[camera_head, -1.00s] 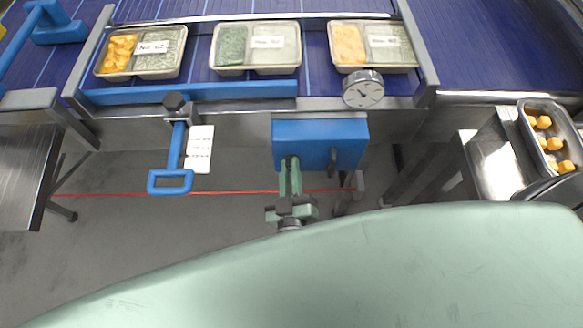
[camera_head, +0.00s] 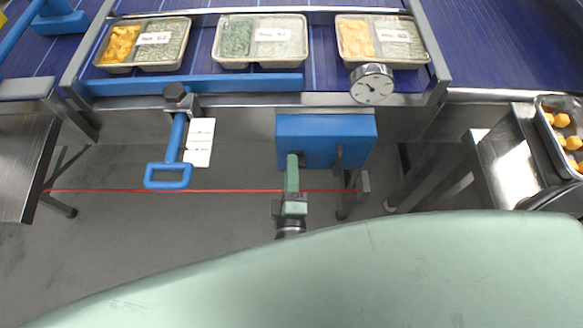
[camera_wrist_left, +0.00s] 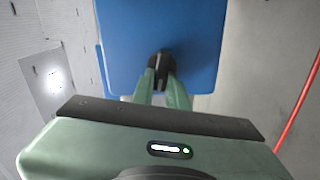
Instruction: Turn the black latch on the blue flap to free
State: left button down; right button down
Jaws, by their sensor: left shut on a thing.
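The blue flap (camera_head: 318,128) hangs under the front rail of the conveyor, and it fills the upper middle of the left wrist view (camera_wrist_left: 190,35). The black latch (camera_wrist_left: 160,62) sits on its face near the lower edge. My left gripper (camera_head: 292,162) reaches up to the flap's left part. In the left wrist view its green fingers (camera_wrist_left: 162,84) are shut on the latch, one on each side. The latch is hidden behind the fingers in the head view. My right gripper is not in view.
A blue handle (camera_head: 168,176) with a white card (camera_head: 199,142) hangs to the left. A round dial (camera_head: 371,84) sits above right. Several filled trays stand on the conveyor. The floor below is open.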

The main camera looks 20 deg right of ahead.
pick_arm(q)
jog(key=shift+f+n+b, duration=0.15)
jog(key=shift+n+b, duration=0.2)
jog(key=shift+n, duration=0.65)
jog(key=c, duration=1.4)
grip_release()
jog(key=v, duration=0.8)
jog(key=shift+b, duration=0.45)
jog(key=shift+w, duration=0.1)
